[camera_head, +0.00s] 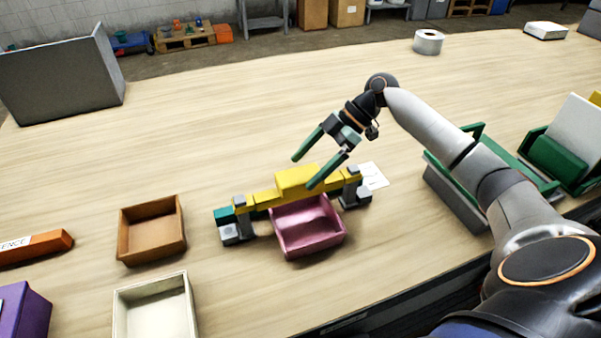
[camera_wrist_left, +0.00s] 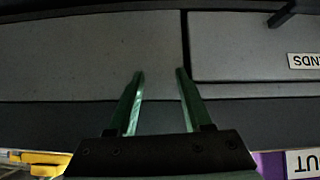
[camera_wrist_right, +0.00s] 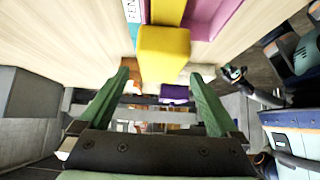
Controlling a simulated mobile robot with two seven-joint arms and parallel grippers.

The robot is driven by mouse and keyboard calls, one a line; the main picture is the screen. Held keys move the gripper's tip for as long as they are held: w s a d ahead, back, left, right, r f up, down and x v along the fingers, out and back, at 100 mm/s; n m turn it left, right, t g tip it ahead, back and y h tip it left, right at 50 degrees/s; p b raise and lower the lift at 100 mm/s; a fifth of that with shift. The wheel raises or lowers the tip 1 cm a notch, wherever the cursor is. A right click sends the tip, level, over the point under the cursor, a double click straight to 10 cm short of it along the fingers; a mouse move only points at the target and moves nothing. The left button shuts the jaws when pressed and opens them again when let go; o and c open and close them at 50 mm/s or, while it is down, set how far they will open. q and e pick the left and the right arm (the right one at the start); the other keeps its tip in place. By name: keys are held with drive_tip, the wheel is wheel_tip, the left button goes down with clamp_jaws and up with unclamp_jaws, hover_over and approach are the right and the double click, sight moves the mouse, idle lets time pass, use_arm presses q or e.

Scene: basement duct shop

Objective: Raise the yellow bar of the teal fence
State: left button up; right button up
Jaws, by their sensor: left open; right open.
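The yellow bar (camera_head: 262,198) lies low across the grey posts of the teal fence (camera_head: 222,214) in the head view, with a raised yellow block at its middle. My right gripper (camera_head: 303,173) is open above the bar, its green fingers slanting down near the block. In the right wrist view the block (camera_wrist_right: 163,55) shows ahead, between and beyond the open fingers (camera_wrist_right: 160,78). I cannot tell whether they touch it. My left gripper (camera_wrist_left: 160,73) is open and empty in the left wrist view, facing grey drawer fronts (camera_wrist_left: 90,55); it is outside the head view.
A pink bin (camera_head: 308,240) stands close against the fence's near side. A brown tray (camera_head: 152,241) and a cream tray (camera_head: 155,309) stand to the left. A green-and-grey rack (camera_head: 455,200) stands right, partly behind my right arm.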

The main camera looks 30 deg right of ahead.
drive_tip(key=v, duration=0.9)
drive_tip(key=shift+d+r+b, duration=0.2)
drive_tip(key=shift+r+b, duration=0.1)
drive_tip(key=shift+b, duration=0.05)
drive_tip(key=shift+f, duration=0.1)
